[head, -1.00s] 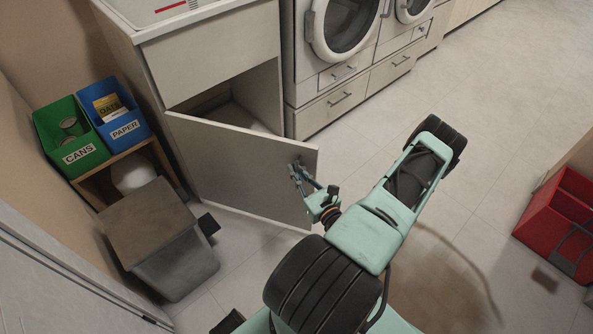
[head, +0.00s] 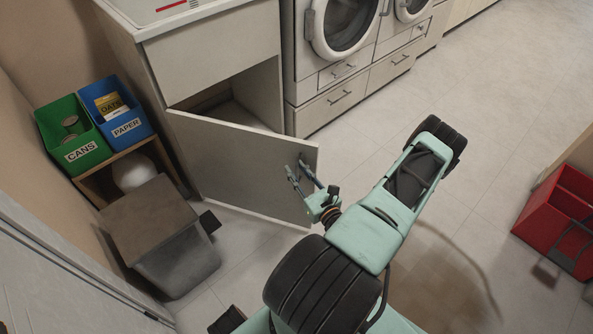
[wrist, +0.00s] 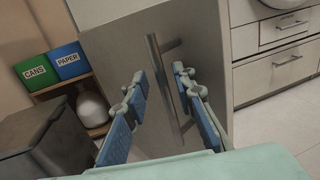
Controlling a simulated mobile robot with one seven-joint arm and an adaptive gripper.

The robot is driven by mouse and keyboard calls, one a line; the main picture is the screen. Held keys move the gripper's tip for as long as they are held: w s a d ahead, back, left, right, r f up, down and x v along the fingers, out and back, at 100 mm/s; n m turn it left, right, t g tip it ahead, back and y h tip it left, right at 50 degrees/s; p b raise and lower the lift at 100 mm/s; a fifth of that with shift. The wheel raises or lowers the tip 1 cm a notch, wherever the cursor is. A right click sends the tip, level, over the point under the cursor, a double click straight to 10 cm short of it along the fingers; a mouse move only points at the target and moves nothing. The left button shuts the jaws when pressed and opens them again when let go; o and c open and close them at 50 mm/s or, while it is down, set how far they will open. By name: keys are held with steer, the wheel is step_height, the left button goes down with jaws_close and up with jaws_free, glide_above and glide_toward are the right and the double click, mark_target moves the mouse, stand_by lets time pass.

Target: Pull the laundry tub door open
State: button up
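The laundry tub door (head: 238,165) is a pale panel under the tub cabinet (head: 215,52). It stands swung outward, with the dark cabinet interior showing behind it. Its bar handle (wrist: 163,75) is near the door's free edge and shows in the wrist view. My gripper (head: 297,167) is at the handle near that free edge. In the wrist view its two blue-padded fingers (wrist: 160,77) are spread, one on each side of the handle, with gaps on both sides. The handle is largely hidden by the fingers in the head view.
A grey bin (head: 170,250) stands left of the door, by a shelf with a green CANS box (head: 75,140) and a blue PAPER box (head: 120,118). Washers (head: 345,25) stand right of the cabinet. A red crate (head: 560,215) is far right.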

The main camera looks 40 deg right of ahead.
steer(key=shift+a+r, duration=0.1)
steer(key=shift+w+r, duration=0.1)
steer(key=shift+r, duration=0.1)
step_height(320, 180, up, 10)
steer(key=shift+f, duration=0.25)
steer(key=shift+c, duration=0.2)
